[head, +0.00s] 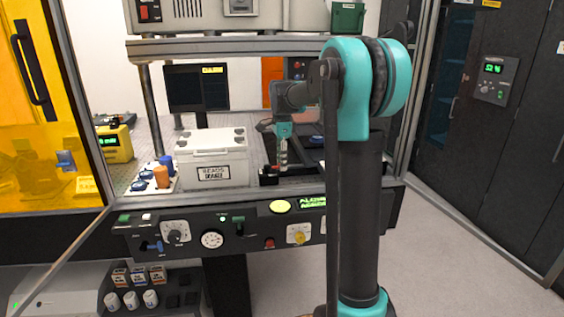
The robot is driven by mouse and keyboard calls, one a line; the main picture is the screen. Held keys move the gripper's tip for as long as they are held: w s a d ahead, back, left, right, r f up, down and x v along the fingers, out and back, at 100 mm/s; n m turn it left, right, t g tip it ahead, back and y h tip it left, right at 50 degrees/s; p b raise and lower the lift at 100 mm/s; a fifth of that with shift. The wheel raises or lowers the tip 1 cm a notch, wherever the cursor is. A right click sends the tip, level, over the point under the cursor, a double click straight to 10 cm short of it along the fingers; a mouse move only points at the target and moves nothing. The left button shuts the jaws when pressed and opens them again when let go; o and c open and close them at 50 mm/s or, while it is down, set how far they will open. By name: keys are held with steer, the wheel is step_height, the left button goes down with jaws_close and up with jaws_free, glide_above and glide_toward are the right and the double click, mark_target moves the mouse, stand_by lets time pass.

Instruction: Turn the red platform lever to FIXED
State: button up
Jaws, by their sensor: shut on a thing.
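The red platform lever (274,169) shows as a small red piece on a dark block near the front edge of the bench, just right of the white box. My gripper (281,166) points down over it, with its fingers shut at the red piece. The fingers hide part of the lever. Its exact angle and any FIXED marking are too small to read.
A white lidded box (212,158) stands left of my gripper. Orange, blue and white containers (161,176) sit farther left. A control panel (190,235) with knobs and switches runs below the bench edge. A monitor (197,88) and upper shelf (225,46) are behind.

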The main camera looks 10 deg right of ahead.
steer(key=w+n, duration=0.1)
steer(key=n, duration=0.2)
steer(key=shift+w+a+n, duration=0.2)
steer(key=shift+w+n, duration=0.2)
steer(key=n, duration=0.1)
steer(key=w+n, duration=0.1)
steer(key=n, duration=0.1)
steer(key=a+n, duration=0.1)
steer(key=shift+w+a, duration=0.1)
steer(key=shift+w, duration=0.25)
steer(key=n, duration=0.1)
steer(key=a+n, duration=0.1)
steer(key=n, duration=0.1)
steer(key=w+n, duration=0.1)
steer(key=n, duration=0.1)
steer(key=shift+a, duration=0.35)
steer(key=shift+w+a+n, duration=0.15)
steer(key=shift+a+n, duration=0.3)
steer(key=shift+n, duration=0.5)
steer(key=shift+w+a+n, duration=0.1)
steer(key=shift+a+n, duration=0.3)
steer(key=shift+n, duration=0.55)
steer(key=o, duration=1.2)
steer(key=shift+c, duration=0.2)
steer(key=shift+r, duration=0.1)
